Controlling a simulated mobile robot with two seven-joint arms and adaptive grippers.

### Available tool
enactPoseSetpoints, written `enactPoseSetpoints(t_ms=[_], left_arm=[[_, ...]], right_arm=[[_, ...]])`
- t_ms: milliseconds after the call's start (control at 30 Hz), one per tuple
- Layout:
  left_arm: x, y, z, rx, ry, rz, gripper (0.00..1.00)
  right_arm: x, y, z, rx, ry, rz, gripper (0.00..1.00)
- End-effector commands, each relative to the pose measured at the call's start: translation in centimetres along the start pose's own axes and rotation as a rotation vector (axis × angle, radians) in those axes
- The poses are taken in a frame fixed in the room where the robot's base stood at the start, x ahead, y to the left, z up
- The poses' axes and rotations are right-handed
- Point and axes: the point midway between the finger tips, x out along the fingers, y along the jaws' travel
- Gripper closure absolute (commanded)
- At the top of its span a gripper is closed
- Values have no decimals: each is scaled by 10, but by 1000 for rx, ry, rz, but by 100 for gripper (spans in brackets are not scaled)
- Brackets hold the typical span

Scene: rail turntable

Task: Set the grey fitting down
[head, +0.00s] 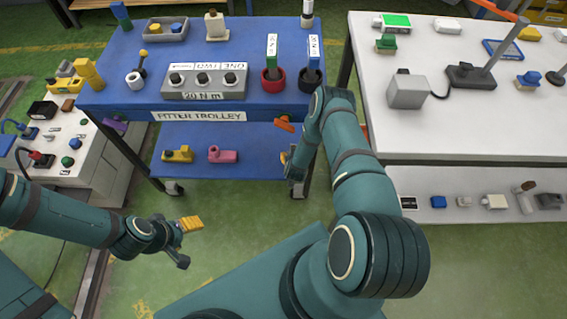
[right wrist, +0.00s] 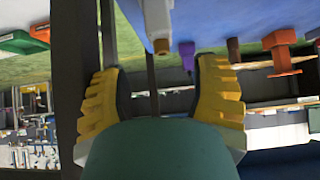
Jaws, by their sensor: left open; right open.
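I cannot tell for certain which item is the grey fitting; neither gripper has one in it. A dark grey part (head: 551,201) lies at the right end of the white table's lower shelf. My right gripper (head: 294,170) is beside the blue trolley's right leg, partly hidden by its own arm. In the right wrist view my right gripper (right wrist: 162,85) shows two yellow ribbed fingers wide apart, with no object held between them. My left gripper (head: 184,240) is open and empty over the green floor, in front of the trolley and apart from it.
The blue trolley (head: 128,99) carries a grey three-knob block (head: 205,92) and two cups, red (head: 273,85) and black (head: 309,84). Its lower shelf (head: 250,140) holds a yellow fitting (head: 178,154) and a pink fitting (head: 222,155). The white table (head: 430,135) stands right.

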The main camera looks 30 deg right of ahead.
Motion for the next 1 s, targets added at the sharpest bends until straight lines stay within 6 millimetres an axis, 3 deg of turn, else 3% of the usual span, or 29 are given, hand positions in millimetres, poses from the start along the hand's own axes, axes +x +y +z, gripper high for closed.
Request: enactPoseSetpoints(t_ms=[167,267,367,500,600,733,800,900,1000], left_arm=[[0,0,0,0,-1,0,39],[0,0,0,0,-1,0,39],[0,0,0,0,-1,0,39],[0,0,0,0,-1,0,39],[0,0,0,0,-1,0,39],[0,0,0,0,0,0,39],[0,0,0,0,0,0,39],[0,0,0,0,0,0,39],[0,0,0,0,0,0,39]], right_arm=[[-10,-11,-5,-2,-23,-28,39],[-31,-32,-11,-4,-80,-83,39],[-73,-64,-16,-15,-176,-170,39],[-160,-107,-18,-53,-351,-307,39],[-232,-126,-10,-99,-482,-390,39],[-315,-132,3,-163,-624,-464,39],[-347,-130,9,-192,-680,-485,39],[-377,-125,17,-223,-733,-504,39],[-390,-123,20,-234,-756,-510,39]])
